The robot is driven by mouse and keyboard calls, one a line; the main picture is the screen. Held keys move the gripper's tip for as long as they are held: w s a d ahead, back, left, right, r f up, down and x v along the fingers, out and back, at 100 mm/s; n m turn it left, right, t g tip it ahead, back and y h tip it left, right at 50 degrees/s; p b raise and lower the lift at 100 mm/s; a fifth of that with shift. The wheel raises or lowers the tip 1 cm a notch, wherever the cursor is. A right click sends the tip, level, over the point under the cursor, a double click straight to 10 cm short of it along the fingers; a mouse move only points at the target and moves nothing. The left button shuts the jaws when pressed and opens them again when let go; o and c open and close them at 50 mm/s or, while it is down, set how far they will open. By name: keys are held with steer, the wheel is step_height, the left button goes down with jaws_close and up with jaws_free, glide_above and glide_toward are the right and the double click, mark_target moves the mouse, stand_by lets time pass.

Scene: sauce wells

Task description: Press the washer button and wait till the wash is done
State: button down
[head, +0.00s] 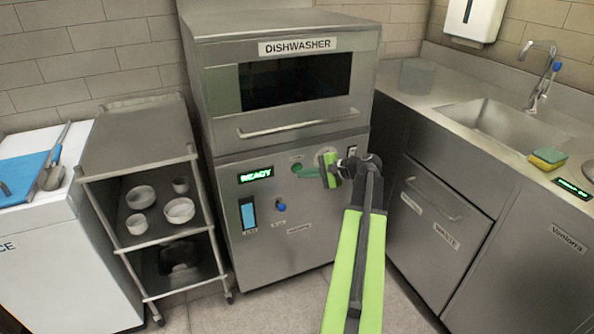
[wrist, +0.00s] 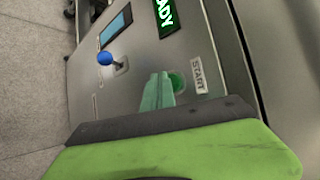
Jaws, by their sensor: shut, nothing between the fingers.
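The steel dishwasher (head: 225,135) stands in the middle of the head view with its door shut. Its green display (head: 255,175) reads READY, and part of that display (wrist: 166,18) shows in the wrist view. The round green button (wrist: 178,81) sits beside the START label (wrist: 199,76) in the wrist view. My gripper (head: 303,178) is shut and empty, its teal fingertips at the panel close by the button. In the wrist view the fingertips (wrist: 158,92) partly cover the button. I cannot tell whether they touch it.
A blue-tipped lever (head: 281,207) sticks out of the panel below the display. A rack (head: 140,165) with bowls and cups stands on the left. A counter with a sink (head: 500,125) and a sponge (head: 548,158) is on the right.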

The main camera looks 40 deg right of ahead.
steer(key=shift+w+d, duration=0.1)
steer(key=shift+w, duration=0.1)
steer(key=shift+w+d, duration=0.15)
steer(key=shift+w, duration=0.3)
stand_by(0.6)
steer(key=shift+s, duration=0.1)
steer(key=shift+s+a, duration=0.3)
steer(key=shift+s, duration=0.45)
steer(key=s, duration=0.1)
steer(key=s+a, duration=0.1)
steer(key=s, duration=0.1)
steer(key=s+a, duration=0.1)
steer(key=shift+s, duration=0.3)
stand_by(0.8)
